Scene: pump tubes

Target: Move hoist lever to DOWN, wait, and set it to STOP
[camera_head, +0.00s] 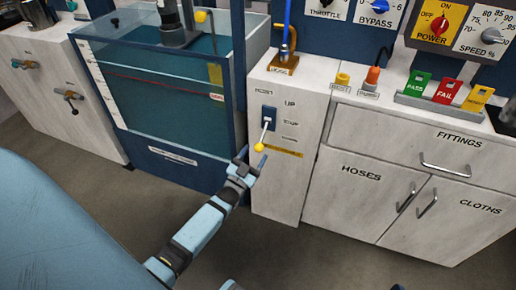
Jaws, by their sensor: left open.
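The hoist lever (265,131) is a light rod with a yellow knob (259,147) on a dark blue plate, on the front of the pale narrow cabinet (275,195). The rod slants downward, with the knob below the STOP label (291,122). The UP label (290,104) is above that. A DOWN label is not readable. My left gripper (253,157) is open just below the knob, its fingertips close to it. I cannot tell whether they touch. My right gripper is not in view.
A water tank (160,75) stands left of the lever cabinet. A blue rod with an orange hook base (285,60) stands on the cabinet top. Drawers and doors (400,185) with handles are at the right. The floor in front (300,260) is clear.

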